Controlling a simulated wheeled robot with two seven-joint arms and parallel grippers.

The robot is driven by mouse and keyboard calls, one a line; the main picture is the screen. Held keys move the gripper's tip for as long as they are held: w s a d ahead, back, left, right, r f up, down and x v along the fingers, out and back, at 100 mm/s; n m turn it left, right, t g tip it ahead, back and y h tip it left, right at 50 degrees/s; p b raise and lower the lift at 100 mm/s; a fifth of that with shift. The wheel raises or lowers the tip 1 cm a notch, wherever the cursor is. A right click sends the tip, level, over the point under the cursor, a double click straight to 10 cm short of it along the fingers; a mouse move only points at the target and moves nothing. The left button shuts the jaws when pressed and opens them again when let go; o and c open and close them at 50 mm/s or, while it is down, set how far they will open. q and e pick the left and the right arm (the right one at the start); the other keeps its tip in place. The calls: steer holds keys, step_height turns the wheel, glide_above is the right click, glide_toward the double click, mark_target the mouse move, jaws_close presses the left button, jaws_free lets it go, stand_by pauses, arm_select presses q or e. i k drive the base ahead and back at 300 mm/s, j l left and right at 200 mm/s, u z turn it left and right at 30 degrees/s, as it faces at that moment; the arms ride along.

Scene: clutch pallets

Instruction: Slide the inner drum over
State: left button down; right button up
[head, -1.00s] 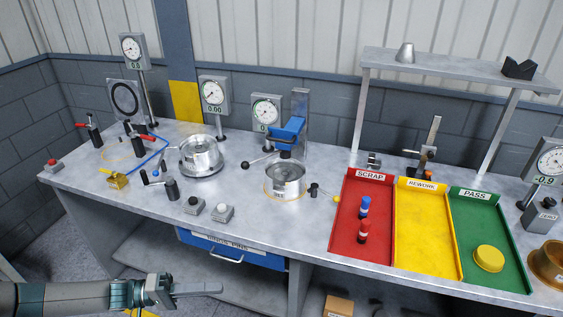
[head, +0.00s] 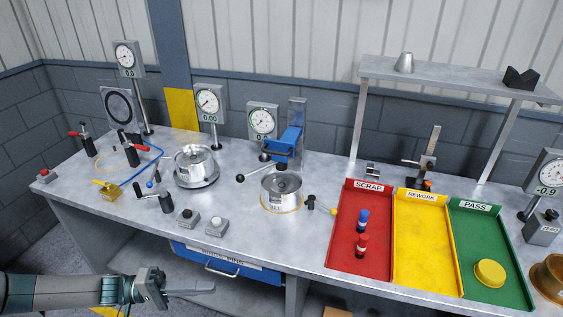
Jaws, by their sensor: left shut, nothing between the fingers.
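Two silver drums stand on the grey workbench (head: 120,205). One drum (head: 195,160) sits on a dark round base left of the middle, below a dial gauge (head: 208,103). The other drum (head: 281,190) sits in a brassy ring under a blue press head (head: 284,146) near the middle. I cannot tell which one is the inner drum. My left gripper (head: 205,287) is shut and empty, in front of the bench at the lower left, apart from both drums. My right gripper is not in view.
Red scrap (head: 345,255), yellow rework (head: 410,270) and green pass (head: 485,220) trays fill the right side. A lever clamp (head: 166,201) stands near the left drum.

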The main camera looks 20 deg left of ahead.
mark_target(282, 191)
steer(key=i+j, duration=0.1)
steer(key=i, duration=0.55)
steer(key=i+z, duration=0.1)
steer(key=i, duration=0.55)
